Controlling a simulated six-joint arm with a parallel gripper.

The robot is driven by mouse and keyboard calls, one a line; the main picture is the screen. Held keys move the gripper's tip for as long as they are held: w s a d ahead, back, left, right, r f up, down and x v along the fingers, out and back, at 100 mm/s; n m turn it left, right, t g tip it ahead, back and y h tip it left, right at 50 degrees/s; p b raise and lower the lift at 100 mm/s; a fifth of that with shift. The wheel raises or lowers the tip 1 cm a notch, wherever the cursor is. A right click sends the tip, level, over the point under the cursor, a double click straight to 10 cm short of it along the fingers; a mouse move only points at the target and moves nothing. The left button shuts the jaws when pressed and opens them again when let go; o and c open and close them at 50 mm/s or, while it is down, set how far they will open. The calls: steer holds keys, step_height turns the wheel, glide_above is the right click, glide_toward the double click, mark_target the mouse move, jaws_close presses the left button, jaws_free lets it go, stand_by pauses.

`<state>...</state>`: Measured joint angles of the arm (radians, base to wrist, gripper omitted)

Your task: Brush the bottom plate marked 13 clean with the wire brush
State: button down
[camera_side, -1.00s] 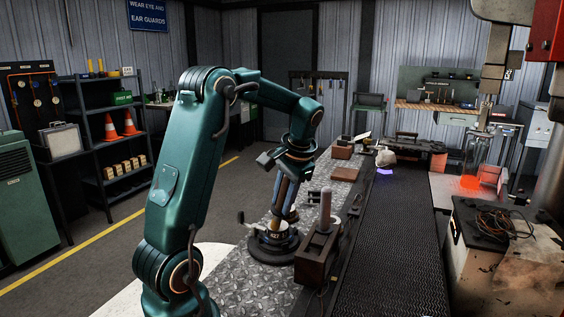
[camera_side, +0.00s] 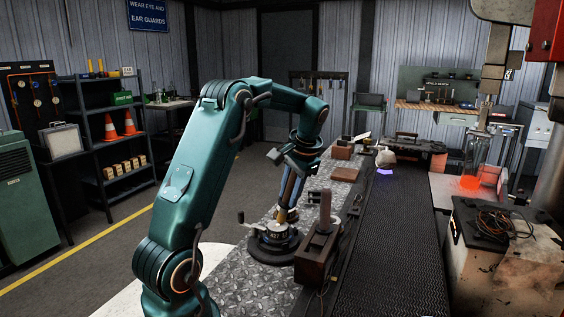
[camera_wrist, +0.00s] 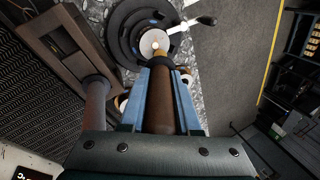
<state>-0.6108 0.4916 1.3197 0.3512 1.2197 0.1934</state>
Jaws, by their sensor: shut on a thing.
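My gripper (camera_side: 285,190) has two blue fingers shut on the brown handle of what looks like the wire brush (camera_wrist: 160,100). It points down over a round dark turntable (camera_side: 262,256) with stepped rings, which also shows in the wrist view (camera_wrist: 120,35). The brush's brassy end is at a pale metal disc (camera_wrist: 152,40) in the middle of the turntable, likely the bottom plate. I cannot tell whether they touch, and no 13 is readable. A crank with a black knob (camera_wrist: 206,20) sticks out from the turntable.
A brown box (camera_side: 314,258) with an upright brown rod (camera_side: 325,208) stands close to the right of the turntable. A dark mesh conveyor (camera_side: 388,250) runs beyond it. A brown block (camera_side: 345,174) and a pale sack (camera_side: 385,158) lie farther back. Red-hot glow shows at the right (camera_side: 470,183).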

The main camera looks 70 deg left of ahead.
steer(key=shift+r, duration=2.95)
steer(key=shift+r, duration=1.5)
steer(key=shift+f+n, duration=0.1)
steer(key=shift+n, duration=0.2)
steer(key=d+f+m, duration=0.2)
steer(key=d, duration=0.9)
steer(key=s+d+f+m+t, duration=0.1)
steer(key=d+f+m, duration=0.1)
steer(key=d, duration=0.9)
steer(key=shift+s+d, duration=0.15)
steer(key=shift+s, duration=0.1)
